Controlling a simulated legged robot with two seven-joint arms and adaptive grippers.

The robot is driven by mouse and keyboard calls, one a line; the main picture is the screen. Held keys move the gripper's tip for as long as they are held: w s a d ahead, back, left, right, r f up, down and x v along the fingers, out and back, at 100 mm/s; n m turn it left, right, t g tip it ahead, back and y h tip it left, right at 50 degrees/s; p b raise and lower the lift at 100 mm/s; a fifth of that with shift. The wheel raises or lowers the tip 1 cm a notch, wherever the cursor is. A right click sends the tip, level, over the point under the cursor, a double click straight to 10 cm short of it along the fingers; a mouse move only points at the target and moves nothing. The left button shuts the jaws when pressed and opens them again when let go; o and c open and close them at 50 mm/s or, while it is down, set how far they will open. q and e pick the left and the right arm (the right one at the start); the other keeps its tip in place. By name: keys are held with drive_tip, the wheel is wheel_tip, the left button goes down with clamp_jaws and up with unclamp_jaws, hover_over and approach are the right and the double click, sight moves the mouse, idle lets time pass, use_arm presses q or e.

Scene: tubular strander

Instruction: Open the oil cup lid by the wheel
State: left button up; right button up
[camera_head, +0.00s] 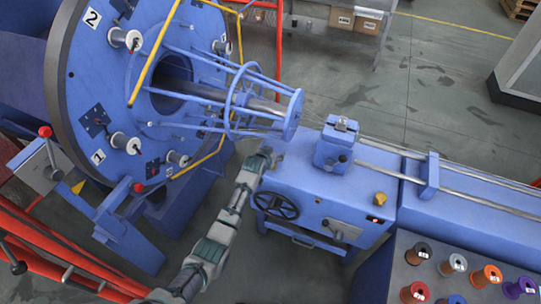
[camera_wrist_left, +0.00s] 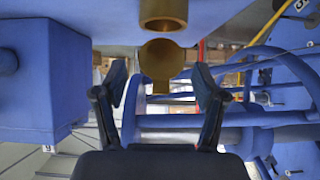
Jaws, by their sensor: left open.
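The left wrist view shows a brass oil cup (camera_wrist_left: 163,12) at the top centre, against a blue surface. Its round brass lid (camera_wrist_left: 162,52) shows face-on just below the cup's rim in the picture, with a narrow tab pointing down between my fingers. My left gripper (camera_wrist_left: 160,82) is open, with one finger on each side of the tab and visible gaps to both. In the head view my left gripper (camera_head: 267,157) is at the near-left corner of the blue machine bed (camera_head: 310,190), above the black handwheel (camera_head: 276,206). The cup cannot be made out there. My right gripper is out of view.
The blue strander disc (camera_head: 95,95) and its rod cage (camera_head: 235,100) stand left of and behind the gripper. A blue block (camera_head: 335,148) stands on the bed. A brass-coloured fitting (camera_head: 380,199) sits farther right. Several spools (camera_head: 415,255) stand at lower right.

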use_arm(q)
drive_tip(key=v, duration=1.1)
drive_tip(key=shift+s, duration=0.3)
